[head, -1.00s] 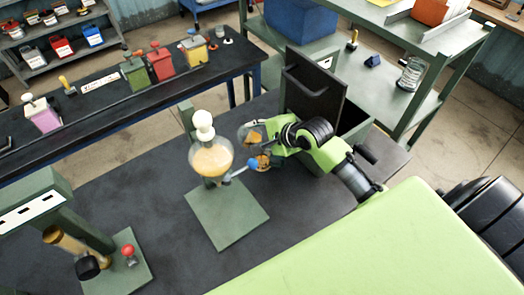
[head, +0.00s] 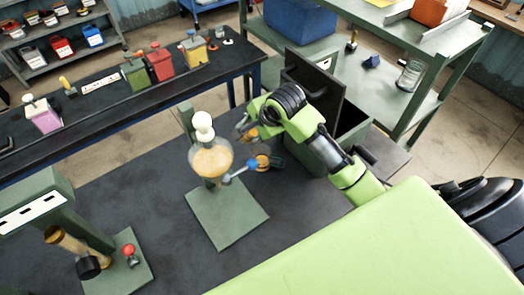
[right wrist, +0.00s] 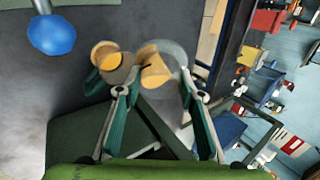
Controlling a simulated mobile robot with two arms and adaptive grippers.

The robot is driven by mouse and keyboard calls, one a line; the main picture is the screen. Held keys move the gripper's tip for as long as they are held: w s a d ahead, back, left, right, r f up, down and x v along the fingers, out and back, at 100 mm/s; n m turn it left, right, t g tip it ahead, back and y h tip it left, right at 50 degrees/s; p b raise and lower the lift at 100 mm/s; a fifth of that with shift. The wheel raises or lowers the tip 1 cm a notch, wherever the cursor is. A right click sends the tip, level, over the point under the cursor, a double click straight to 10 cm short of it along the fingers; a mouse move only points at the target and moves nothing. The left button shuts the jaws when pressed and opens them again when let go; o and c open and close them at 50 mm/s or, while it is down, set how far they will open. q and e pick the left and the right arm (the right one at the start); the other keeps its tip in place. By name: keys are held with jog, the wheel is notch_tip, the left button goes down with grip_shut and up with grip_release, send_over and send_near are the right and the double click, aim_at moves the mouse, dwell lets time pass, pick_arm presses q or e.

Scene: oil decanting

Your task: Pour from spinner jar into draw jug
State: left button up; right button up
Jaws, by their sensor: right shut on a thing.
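My right gripper (head: 250,122) is shut on a clear glass jar with amber liquid, which I take to be the spinner jar. The gripper (right wrist: 158,92) and jar (right wrist: 172,58) show in the right wrist view, the jar tilted between the fingers. In the head view the gripper hides most of the jar. A small jug with orange-amber contents, which I take to be the draw jug (head: 263,161), stands on the dark bench near the blue tap handle. It appears beside the left finger (right wrist: 108,60) in the right wrist view. My left gripper is not in view.
A round glass vessel of oil (head: 211,160) with a white top and blue-ended tap (head: 251,165) stands on a green base (head: 232,220), close left of the jug. A green box with a raised dark lid (head: 312,90) stands behind my right arm.

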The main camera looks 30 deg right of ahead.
aim_at(245, 124)
jog(key=shift+w+a+r, duration=0.15)
jog(key=shift+r, duration=0.45)
jog(key=shift+w+a+r+g+h, duration=0.5)
jog(key=shift+w+a+g+h, duration=0.2)
jog(key=shift+w+g+h, duration=0.1)
jog(key=shift+n+g+h, duration=0.4)
jog(key=shift+g+h, duration=0.1)
jog(key=shift+g, duration=0.2)
jog(key=r, duration=0.7)
jog(key=shift+w+a, duration=0.4)
jog(key=shift+w+a+r+n+g+h, duration=0.15)
jog(key=shift+w+a+r+g+h, duration=0.5)
jog(key=shift+r, duration=0.2)
jog(key=shift+w+a+r+n+g+h, duration=0.15)
jog(key=shift+w+a+r+g+h, duration=0.45)
jog(key=shift+r+g, duration=0.2)
